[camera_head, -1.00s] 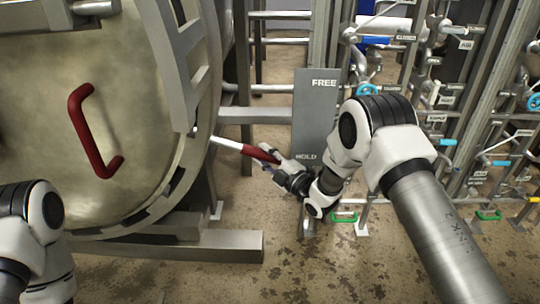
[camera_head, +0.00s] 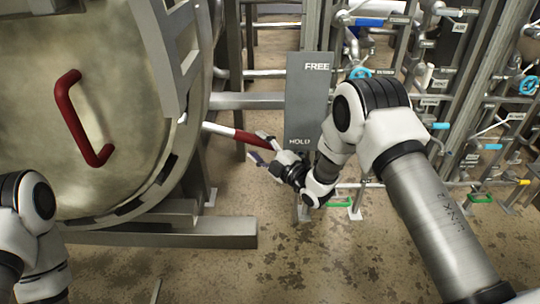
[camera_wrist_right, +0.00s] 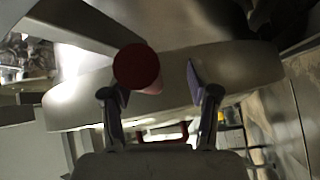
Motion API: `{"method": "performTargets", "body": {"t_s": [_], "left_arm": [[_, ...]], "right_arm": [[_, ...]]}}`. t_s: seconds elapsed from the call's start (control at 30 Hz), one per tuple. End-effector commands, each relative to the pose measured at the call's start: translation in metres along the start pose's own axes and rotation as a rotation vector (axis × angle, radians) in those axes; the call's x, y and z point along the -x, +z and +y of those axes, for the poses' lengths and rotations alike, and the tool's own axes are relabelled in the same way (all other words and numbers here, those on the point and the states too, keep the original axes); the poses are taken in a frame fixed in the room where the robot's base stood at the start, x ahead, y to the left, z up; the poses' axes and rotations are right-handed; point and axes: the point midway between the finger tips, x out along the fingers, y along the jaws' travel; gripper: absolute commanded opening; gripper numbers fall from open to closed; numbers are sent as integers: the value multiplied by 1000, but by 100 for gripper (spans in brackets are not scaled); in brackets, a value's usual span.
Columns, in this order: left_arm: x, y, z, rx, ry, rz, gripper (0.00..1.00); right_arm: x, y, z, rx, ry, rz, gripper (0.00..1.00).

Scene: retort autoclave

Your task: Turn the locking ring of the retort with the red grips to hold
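The retort's locking ring (camera_head: 190,150) is grey metal around the round steel door (camera_head: 50,140). A pale rod with a red grip (camera_head: 250,138) sticks out from its right side, pointing a little downward toward the HOLD end of the marked plate (camera_head: 308,100). My right gripper (camera_head: 262,149) is at the outer end of this grip, its fingers spread. In the right wrist view, the grip's round red end (camera_wrist_right: 137,67) shows between and beyond the open fingers (camera_wrist_right: 158,97), closer to the left finger. Contact cannot be told. My left arm shows at lower left; its gripper is out of view.
A red handle (camera_head: 75,120) is fixed on the door. The plate reads FREE at top and HOLD at bottom. Pipes and labelled valves (camera_head: 440,90) fill the right side. A steel base beam (camera_head: 190,235) runs below the retort. The floor in front is clear.

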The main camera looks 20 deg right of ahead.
Motion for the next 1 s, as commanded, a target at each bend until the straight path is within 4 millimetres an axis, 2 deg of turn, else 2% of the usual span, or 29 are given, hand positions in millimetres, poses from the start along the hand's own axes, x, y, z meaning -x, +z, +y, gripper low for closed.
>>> {"method": "performTargets", "body": {"t_s": [0.2,0.4,0.57,0.93,1.0], "left_arm": [[0,0,0,0,0,0,0],[0,0,0,0,0,0,0],[0,0,0,0,0,0,0],[0,0,0,0,0,0,0],[0,0,0,0,0,0,0]], "right_arm": [[55,0,-4,-9,-9,-6,57],[97,-1,-3,-6,-8,-1,57],[108,-2,-2,-3,-7,2,57],[107,-2,-2,-2,-6,3,57],[109,-2,-9,-7,-16,0,57]]}}
